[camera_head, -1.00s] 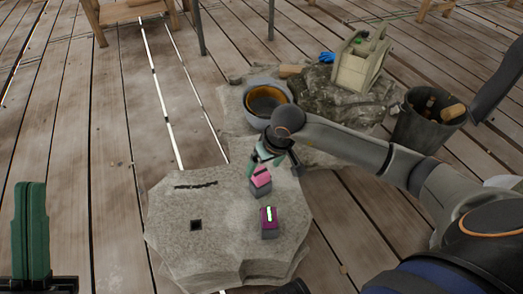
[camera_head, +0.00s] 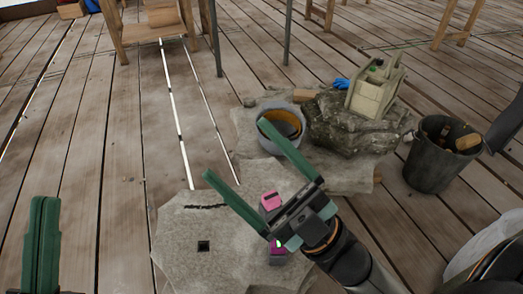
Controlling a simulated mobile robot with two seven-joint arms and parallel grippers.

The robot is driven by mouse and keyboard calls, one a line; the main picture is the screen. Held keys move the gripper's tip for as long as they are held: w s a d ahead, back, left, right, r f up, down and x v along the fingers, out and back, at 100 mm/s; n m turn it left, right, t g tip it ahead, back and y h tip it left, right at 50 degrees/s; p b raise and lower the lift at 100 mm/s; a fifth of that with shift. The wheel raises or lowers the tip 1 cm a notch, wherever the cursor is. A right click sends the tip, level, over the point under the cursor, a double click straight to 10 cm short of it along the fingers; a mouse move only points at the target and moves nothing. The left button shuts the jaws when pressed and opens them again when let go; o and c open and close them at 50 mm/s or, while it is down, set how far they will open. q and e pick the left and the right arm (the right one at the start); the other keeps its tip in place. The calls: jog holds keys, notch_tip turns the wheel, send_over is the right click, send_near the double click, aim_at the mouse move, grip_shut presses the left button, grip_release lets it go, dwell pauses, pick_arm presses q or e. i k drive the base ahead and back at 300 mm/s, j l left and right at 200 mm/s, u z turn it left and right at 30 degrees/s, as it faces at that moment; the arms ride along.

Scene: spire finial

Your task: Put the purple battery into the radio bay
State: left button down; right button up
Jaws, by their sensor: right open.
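The purple battery (camera_head: 277,246), a block with a magenta top and a small green mark, stands on the pale stone slab (camera_head: 185,270). My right gripper (camera_head: 236,150) hides part of it. A pink-topped block (camera_head: 270,201) stands just beyond the gripper's palm. A beige box (camera_head: 375,90), probably the radio, sits on a dark rock; I cannot make out its bay clearly. My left gripper (camera_head: 42,245) is at the lower left, apart from the slab.
The slab has a small square dark hole (camera_head: 204,246) and a dark slit (camera_head: 207,206). A grey bowl with an orange inside (camera_head: 281,122) stands behind it. A dark bucket (camera_head: 437,160) holding things is at the right. Wooden legs stand behind; the left floor is clear.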

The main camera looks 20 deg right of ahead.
aim_at(370, 94)
jog(key=z, duration=0.9)
